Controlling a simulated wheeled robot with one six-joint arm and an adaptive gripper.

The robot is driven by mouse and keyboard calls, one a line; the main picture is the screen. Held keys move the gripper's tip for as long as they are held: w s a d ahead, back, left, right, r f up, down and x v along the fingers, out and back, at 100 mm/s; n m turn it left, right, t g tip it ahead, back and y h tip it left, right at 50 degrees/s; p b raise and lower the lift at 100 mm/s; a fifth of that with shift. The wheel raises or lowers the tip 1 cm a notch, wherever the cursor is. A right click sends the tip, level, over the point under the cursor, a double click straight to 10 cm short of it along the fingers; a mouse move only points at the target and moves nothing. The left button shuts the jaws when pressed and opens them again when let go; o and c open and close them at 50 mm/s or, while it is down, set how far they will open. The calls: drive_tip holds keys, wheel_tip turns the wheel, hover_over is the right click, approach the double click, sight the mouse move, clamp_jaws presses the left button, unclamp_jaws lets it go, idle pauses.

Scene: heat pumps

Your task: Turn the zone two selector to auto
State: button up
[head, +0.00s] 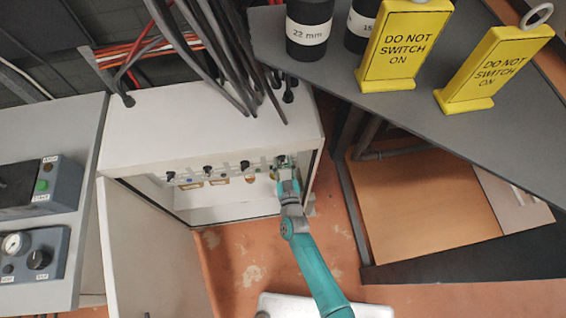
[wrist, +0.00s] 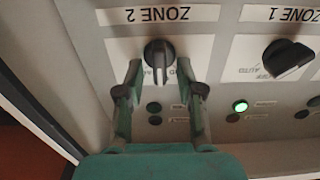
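The zone two selector (wrist: 159,56) is a black knob under an upside-down ZONE 2 label in the wrist view. Its grip points nearly straight down in the picture. My gripper (wrist: 159,70) is open, with one fingertip on each side of the knob. A gap shows on both sides, so it does not appear to clamp the knob. The lettering by the knob is partly hidden by the fingers. In the head view my gripper (head: 286,172) is inside the open white cabinet (head: 205,130), at the right end of the row of selectors, and hides the knob there.
The zone one selector (wrist: 287,58) sits right of it in the wrist view, turned slantwise, above a lit green lamp (wrist: 240,105). The cabinet door (head: 150,250) hangs open at left. Black cables (head: 225,50) run over the cabinet top. A grey table (head: 400,110) with yellow signs is at right.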

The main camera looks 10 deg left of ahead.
clamp_jaws()
drive_tip(key=shift+m, duration=0.3)
drive_tip(key=m, duration=0.5)
drive_tip(key=d+m, duration=0.1)
drive_tip(key=m, duration=0.2)
drive_tip(key=shift+w+f, duration=0.15)
drive_tip(key=shift+m, duration=0.3)
drive_tip(key=shift+o, duration=0.9)
unclamp_jaws()
